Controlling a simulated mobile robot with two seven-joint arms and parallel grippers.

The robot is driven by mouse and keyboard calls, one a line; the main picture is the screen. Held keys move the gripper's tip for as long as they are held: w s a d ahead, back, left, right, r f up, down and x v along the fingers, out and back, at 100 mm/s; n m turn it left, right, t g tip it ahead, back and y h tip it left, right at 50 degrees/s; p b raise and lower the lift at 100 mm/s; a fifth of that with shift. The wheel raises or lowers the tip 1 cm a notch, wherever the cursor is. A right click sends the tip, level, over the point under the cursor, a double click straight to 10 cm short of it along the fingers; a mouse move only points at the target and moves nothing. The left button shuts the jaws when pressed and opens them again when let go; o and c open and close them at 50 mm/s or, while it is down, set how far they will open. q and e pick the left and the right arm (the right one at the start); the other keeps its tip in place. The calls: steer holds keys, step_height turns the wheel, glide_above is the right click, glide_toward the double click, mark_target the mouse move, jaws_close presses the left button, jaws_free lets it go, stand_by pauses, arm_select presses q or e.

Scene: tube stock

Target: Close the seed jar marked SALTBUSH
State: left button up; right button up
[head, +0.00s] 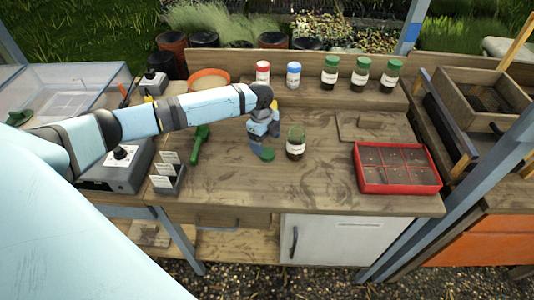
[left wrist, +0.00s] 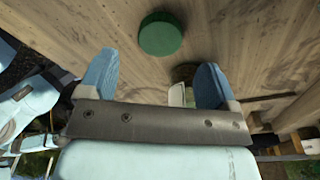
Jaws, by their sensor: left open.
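An open-looking glass jar (head: 295,148) with a white label and dark contents stands upright on the bench; its label is too small to read. A green lid (head: 267,154) lies on the bench just left of the jar. My left gripper (head: 262,143) is open and empty, low over the bench beside the lid. In the left wrist view, the lid (left wrist: 161,34) lies ahead of the open fingers (left wrist: 155,82), apart from them. The jar (left wrist: 185,75) shows partly behind the right-hand finger there. My right gripper is not in view.
Closed jars with red (head: 263,72), blue (head: 293,75) and green (head: 331,72) lids stand on the back shelf. A red seed tray (head: 398,188) sits at right. A green hand tool (head: 198,145) and a label holder (head: 166,182) lie left. The front bench is clear.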

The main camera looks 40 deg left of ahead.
mark_target(267, 153)
arm_select(q)
step_height(267, 153, down, 5)
steer(key=shift+d+r, duration=0.1)
steer(key=shift+d, duration=0.05)
steer(key=c, duration=1)
